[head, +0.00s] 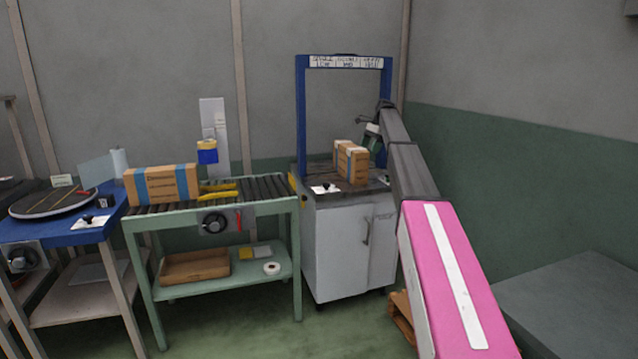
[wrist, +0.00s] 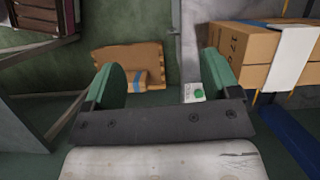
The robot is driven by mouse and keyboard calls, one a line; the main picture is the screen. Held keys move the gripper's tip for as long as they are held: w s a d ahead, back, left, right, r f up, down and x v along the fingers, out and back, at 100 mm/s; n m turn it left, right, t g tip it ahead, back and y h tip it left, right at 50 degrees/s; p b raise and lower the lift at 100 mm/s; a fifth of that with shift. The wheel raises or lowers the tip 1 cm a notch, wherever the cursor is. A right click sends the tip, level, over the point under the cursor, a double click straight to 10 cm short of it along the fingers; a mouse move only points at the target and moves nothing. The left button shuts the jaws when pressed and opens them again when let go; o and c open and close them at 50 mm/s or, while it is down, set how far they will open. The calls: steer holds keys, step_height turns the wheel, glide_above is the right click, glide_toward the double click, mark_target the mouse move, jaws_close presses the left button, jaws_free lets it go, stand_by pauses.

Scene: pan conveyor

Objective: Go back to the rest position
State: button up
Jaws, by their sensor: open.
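My arm reaches from the lower right to the strapping machine in the head view. My gripper (head: 374,138) is beside the cardboard box (head: 352,163) on the machine's top, just to its right and partly hidden by my arm. In the wrist view my gripper (wrist: 160,78) shows two green fingers spread wide with nothing held between them. A cardboard box with a white strip (wrist: 245,52) is to the right of the right finger, apart from it as far as I can tell.
The strapping machine has a blue arch (head: 301,110) over a grey cabinet (head: 345,250). Left of it, a green roller conveyor (head: 270,190) carries a blue-banded box (head: 162,184). A blue table (head: 40,232) stands far left. A grey block (head: 575,300) is at lower right.

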steer(key=s+a+f+n+h, duration=0.25)
steer(key=s+f+n, duration=0.35)
steer(key=s+f, duration=2.15)
steer(key=s+f+n, duration=0.3)
steer(key=s+f, duration=0.4)
steer(key=s, duration=0.7)
steer(key=s+a+f+n+t+h, duration=0.1)
steer(key=s+f+n, duration=0.3)
steer(key=s, duration=0.9)
step_height(320, 180, down, 3)
steer(key=shift+s+f, duration=0.15)
steer(key=shift+s, duration=0.25)
